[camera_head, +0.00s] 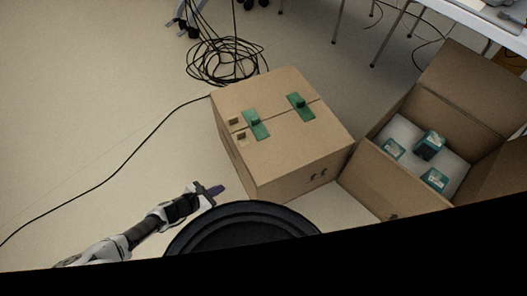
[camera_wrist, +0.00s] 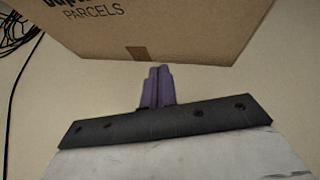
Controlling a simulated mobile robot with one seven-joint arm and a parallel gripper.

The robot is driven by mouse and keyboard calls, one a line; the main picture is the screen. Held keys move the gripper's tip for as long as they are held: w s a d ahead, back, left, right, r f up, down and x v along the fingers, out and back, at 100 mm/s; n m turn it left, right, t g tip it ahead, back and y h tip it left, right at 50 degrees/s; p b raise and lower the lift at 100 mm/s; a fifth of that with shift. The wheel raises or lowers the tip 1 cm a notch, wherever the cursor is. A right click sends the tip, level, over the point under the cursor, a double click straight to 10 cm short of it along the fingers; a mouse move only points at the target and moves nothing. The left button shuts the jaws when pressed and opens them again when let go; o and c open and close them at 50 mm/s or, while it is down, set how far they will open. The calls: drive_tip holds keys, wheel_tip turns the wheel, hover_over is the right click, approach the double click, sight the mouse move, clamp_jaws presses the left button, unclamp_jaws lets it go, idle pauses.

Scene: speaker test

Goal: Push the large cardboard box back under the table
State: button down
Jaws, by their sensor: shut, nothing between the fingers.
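The large closed cardboard box (camera_head: 281,135) stands on the floor in the middle of the head view, with two green tape pieces across its top seam. In the wrist view the side of a cardboard box (camera_wrist: 165,25), printed "PARCELS", fills the top. My gripper (camera_head: 219,190) is low and to the left of the box's near corner. Its purple fingers (camera_wrist: 158,86) are shut and empty and point toward the box side. A small gap seems to lie between them, but contact is hard to tell. Part of a white table (camera_head: 490,22) shows at the top right.
An open cardboard box (camera_head: 375,178) with several teal packages stands close on the right. Coiled black cables (camera_head: 226,62) lie behind the closed box, and one cable runs left across the floor. Thin metal table legs (camera_head: 337,22) stand at the back. The left floor is mostly clear.

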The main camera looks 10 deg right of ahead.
drive_tip(key=shift+w+d+b, duration=0.15)
drive_tip(key=shift+w+d, duration=1.15)
drive_tip(key=shift+d, duration=0.65)
drive_tip(key=shift+w+d+b, duration=0.2)
drive_tip(key=shift+w+d, duration=1.1)
drive_tip(key=shift+d, duration=0.6)
drive_tip(key=shift+w+d+b, duration=0.15)
drive_tip(key=shift+w+d, duration=1.15)
drive_tip(key=shift+d, duration=0.65)
drive_tip(key=shift+w+d+b, duration=0.2)
drive_tip(key=shift+w+d, duration=0.5)
drive_tip(key=shift+d, duration=0.25)
drive_tip(key=shift+w+d+b, duration=0.2)
drive_tip(key=shift+w+d, duration=0.5)
drive_tip(key=shift+d, duration=0.2)
drive_tip(key=shift+w+d+b, duration=0.2)
drive_tip(key=shift+w+d, duration=0.5)
drive_tip(key=shift+d, duration=0.25)
drive_tip(key=shift+w+d+b, duration=0.3)
drive_tip(key=shift+w+d, duration=0.4)
drive_tip(key=shift+d, duration=0.1)
drive_tip(key=shift+r, duration=0.1)
drive_tip(key=shift+a, duration=0.1)
